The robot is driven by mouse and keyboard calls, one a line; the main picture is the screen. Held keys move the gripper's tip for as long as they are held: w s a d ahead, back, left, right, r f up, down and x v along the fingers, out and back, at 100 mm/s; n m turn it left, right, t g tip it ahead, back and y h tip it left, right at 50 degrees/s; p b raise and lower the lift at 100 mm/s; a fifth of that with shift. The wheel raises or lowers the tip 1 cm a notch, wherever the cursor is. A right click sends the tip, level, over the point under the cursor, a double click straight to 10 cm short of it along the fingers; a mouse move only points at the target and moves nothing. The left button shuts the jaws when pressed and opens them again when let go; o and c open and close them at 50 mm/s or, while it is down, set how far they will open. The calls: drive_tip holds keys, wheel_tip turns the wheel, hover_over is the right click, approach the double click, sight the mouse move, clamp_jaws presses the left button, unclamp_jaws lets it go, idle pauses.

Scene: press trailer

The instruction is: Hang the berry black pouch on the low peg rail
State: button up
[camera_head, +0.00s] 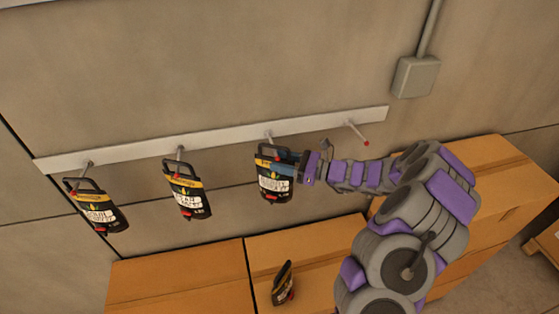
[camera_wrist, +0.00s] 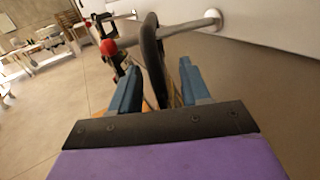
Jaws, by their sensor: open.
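A low peg rail (camera_head: 215,138) runs along the wall with several red-tipped pegs. A black pouch with a yellow band and white label (camera_head: 274,184) hangs at the third peg from the left. My gripper (camera_head: 284,169) is at this pouch's upper right side. In the wrist view, my gripper's blue fingers (camera_wrist: 159,86) stand open, apart on either side of the black handle (camera_wrist: 152,62). The handle crosses the peg (camera_wrist: 175,30) between its wall base and red tip. The label's flavour is too small to read surely.
Similar pouches hang at the second peg (camera_head: 187,190) and first peg (camera_head: 97,207). The rightmost peg (camera_head: 358,134) is bare. Another small black pouch (camera_head: 283,284) stands on a cardboard box (camera_head: 325,255) below. A grey wall box (camera_head: 416,76) is at upper right.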

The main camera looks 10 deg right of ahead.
drive_tip(key=v, duration=1.7)
drive_tip(key=s+a+r+n+g+h+b, duration=0.1)
drive_tip(key=s+a+n+g+b, duration=0.1)
drive_tip(key=s+a+n+g, duration=0.35)
drive_tip(key=s+a+n+g+h+b, duration=0.1)
drive_tip(key=s+a+n+g+b, duration=0.15)
drive_tip(key=a, duration=0.65)
drive_tip(key=s+a+r+n+g+h+b, duration=0.1)
drive_tip(key=s+a+n+g+b, duration=0.15)
drive_tip(key=s+a+n, duration=0.4)
drive_tip(key=s+a+f+n+g+h+b, duration=0.35)
drive_tip(key=s+n+h, duration=0.2)
drive_tip(key=s, duration=0.35)
drive_tip(key=s+d+f+n+t+h+b, duration=0.2)
drive_tip(key=s+d+f+n+h, duration=0.2)
drive_tip(key=s+d+h, duration=0.3)
drive_tip(key=s+f, duration=0.1)
drive_tip(key=s, duration=0.2)
drive_tip(key=shift+d+t+b, duration=0.4)
